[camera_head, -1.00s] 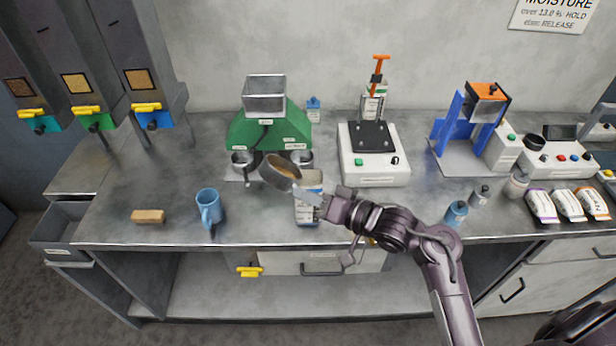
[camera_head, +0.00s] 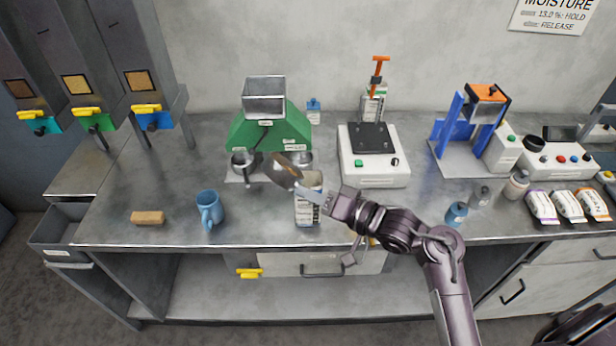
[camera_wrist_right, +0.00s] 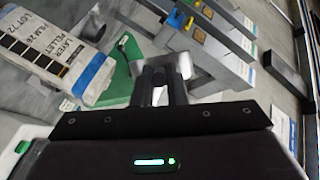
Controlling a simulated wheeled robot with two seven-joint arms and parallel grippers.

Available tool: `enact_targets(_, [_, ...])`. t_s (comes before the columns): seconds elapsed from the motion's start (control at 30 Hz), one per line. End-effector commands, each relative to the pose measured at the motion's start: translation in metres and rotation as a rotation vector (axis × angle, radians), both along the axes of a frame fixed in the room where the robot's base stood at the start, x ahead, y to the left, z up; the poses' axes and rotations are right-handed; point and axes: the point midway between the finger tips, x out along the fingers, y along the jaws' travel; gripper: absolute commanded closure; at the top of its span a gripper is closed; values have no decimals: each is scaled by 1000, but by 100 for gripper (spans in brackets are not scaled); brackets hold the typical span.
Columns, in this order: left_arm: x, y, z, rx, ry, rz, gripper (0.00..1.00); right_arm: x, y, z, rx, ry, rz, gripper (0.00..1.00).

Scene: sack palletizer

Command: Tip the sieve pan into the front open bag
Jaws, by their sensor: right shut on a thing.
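The sieve pan (camera_head: 284,172) is a round metal pan with a tan patch inside. It is held tilted in the air, over the upper left of the open bag. My right gripper (camera_head: 316,197) is shut on the pan's handle, to the right of the pan. The front open bag (camera_head: 307,211) stands upright on the bench, white with a printed label, partly hidden by the pan and gripper. In the right wrist view a printed bag (camera_wrist_right: 65,50) is at the upper left and my gripper fingers (camera_wrist_right: 165,82) are in the middle. My left gripper is out of view.
A green machine (camera_head: 268,130) with a hopper and metal cups stands behind the pan. A white scale-like device (camera_head: 374,170) is to the right. A blue mug (camera_head: 209,209) and a wooden block (camera_head: 148,218) are at the left.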

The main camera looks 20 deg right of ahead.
Motion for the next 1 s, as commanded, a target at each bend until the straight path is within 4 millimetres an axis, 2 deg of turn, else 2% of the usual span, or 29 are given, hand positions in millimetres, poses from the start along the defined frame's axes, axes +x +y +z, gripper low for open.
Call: enact_targets(1.0, [0, 0, 20, -1, 1, 0, 64, 1, -2, 3, 135, 35, 0, 100])
